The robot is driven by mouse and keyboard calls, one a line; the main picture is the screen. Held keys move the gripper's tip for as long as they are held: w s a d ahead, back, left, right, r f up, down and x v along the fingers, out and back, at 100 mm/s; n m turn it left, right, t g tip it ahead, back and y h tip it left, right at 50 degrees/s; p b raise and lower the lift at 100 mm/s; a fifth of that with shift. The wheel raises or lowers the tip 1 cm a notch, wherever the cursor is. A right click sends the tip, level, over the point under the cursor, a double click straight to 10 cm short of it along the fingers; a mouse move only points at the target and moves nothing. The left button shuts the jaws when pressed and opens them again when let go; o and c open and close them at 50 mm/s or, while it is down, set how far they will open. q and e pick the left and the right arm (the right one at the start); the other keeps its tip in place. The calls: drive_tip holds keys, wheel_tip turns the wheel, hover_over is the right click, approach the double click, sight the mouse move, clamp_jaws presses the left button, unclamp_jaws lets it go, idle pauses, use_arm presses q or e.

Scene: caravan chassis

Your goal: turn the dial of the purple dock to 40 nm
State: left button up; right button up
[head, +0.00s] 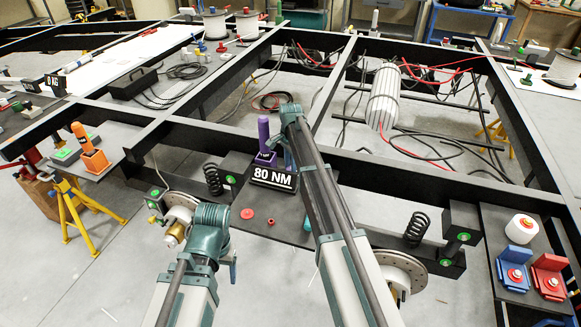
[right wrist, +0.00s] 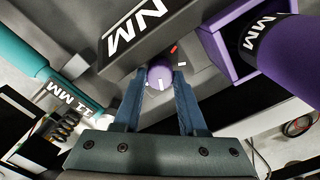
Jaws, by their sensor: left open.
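The purple dock (head: 264,160) stands on a dark shelf at the frame, with an upright purple tool (head: 263,132) in it and a sign (head: 273,178) reading 80 NM on its front. In the right wrist view, the purple dial (right wrist: 159,74) with a white pointer mark sits beside the sign. The two blue fingers of my right gripper (right wrist: 160,80) are on either side of the dial and appear to meet its edges. In the head view my right arm covers the dial. My left gripper (head: 233,264) is low, left of the shelf, mostly hidden by its own arm.
An orange dock (head: 95,160) with an orange tool stands at the left. Black springs (head: 417,228) and hubs flank the shelf. Blue and red holders (head: 514,257) stand at the right. Black beams surround the area.

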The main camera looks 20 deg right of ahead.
clamp_jaws()
drive_tip(key=n, duration=0.8)
drive_tip(key=shift+n, duration=0.3)
drive_tip(key=n, duration=0.4)
drive_tip(key=shift+n, duration=2)
